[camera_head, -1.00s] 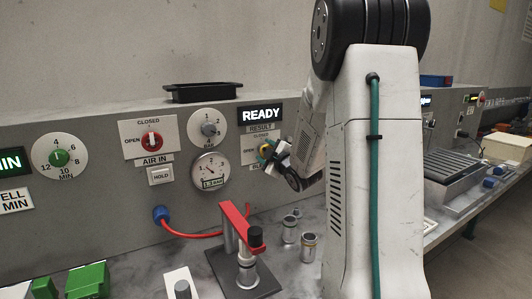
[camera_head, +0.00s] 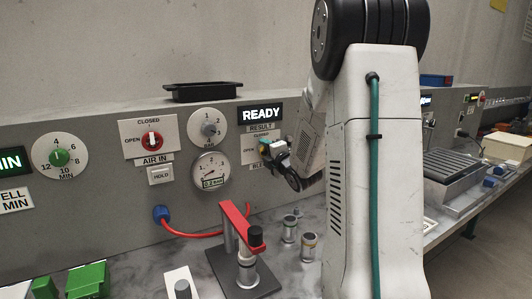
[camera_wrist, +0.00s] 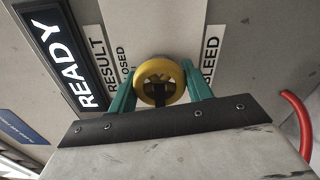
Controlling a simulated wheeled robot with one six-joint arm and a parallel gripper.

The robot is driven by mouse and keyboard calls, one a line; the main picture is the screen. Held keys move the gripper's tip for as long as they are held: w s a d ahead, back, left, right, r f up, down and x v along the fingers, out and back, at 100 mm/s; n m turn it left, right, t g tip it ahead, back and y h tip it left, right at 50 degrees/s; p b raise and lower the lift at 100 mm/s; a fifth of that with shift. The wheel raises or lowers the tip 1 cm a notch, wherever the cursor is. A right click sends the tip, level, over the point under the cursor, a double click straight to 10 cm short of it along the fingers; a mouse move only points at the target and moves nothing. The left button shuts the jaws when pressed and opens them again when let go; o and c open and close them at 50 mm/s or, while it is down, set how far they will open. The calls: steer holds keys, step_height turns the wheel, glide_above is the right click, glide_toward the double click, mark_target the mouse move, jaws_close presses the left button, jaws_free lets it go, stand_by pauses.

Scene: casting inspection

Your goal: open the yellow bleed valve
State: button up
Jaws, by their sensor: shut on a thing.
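The yellow bleed valve (camera_wrist: 160,80) is a round yellow knob on the grey panel, seen in the wrist view between the "CLOSED" and "BLEED" lettering. My gripper (camera_wrist: 160,92) has its two green fingers on either side of the knob, shut on it. In the head view my gripper (camera_head: 268,150) is at the panel beside the "OPEN" label, and the knob is mostly hidden behind the fingers. The pressure gauge (camera_head: 210,170) left of the valve has a digital readout that seems to read about 0.2 bar.
A lit "READY" display (camera_head: 261,114) sits above the valve. The red air-in knob (camera_head: 151,140) is further left. A red clamp (camera_head: 241,225) stands on the bench below, with small metal cylinders (camera_head: 289,228) beside it and a red hose (camera_head: 195,235) behind it.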

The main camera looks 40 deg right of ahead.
steer(key=shift+f+n, duration=0.1)
steer(key=shift+n, duration=0.2)
steer(key=o, duration=1)
steer(key=shift+s, duration=0.15)
steer(key=v, duration=0.7)
steer(key=shift+s+a, duration=0.1)
steer(key=shift+s, duration=0.15)
